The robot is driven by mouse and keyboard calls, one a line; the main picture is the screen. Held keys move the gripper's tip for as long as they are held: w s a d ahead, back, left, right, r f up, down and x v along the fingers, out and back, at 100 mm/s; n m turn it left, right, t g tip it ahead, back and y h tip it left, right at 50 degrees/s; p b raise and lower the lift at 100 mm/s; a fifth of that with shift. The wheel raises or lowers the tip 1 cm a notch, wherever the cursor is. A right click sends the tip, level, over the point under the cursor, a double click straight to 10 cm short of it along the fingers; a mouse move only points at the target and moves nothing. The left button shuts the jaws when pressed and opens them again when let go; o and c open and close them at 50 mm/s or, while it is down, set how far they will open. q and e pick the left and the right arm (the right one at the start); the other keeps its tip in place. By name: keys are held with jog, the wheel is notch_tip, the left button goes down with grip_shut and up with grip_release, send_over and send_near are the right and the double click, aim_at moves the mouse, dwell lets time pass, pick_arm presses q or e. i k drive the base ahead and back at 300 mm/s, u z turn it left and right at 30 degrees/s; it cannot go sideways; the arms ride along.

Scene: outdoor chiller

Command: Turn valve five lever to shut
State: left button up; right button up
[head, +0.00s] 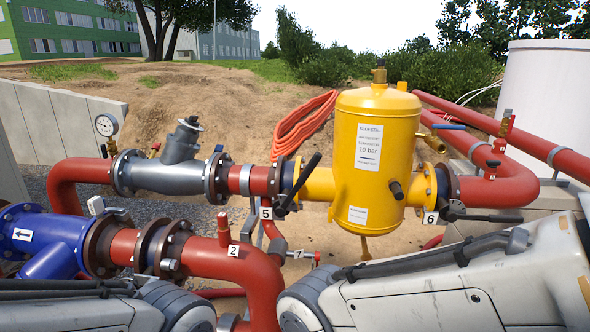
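The valve five lever (302,179) is a black handle in the head view. It slants up and to the right from its hub, across the pipe line between the red pipe and the yellow tank. The white label 5 (265,213) sits just left of the hub. Nothing of mine touches the lever. My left arm shows at the bottom left and my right arm at the bottom right. Neither gripper is in the picture.
The yellow tank (377,135) stands right of the lever. Valve six has a black lever (490,217) lying nearly level. The red pipe with label 2 (233,251) curves down in front at the left. A blue pipe fitting (45,242) is further left.

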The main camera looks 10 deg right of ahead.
aim_at(280, 211)
jog(key=k, duration=0.35)
jog(key=z, duration=1.3)
jog(key=i, duration=1.15)
jog(key=u, duration=2.4)
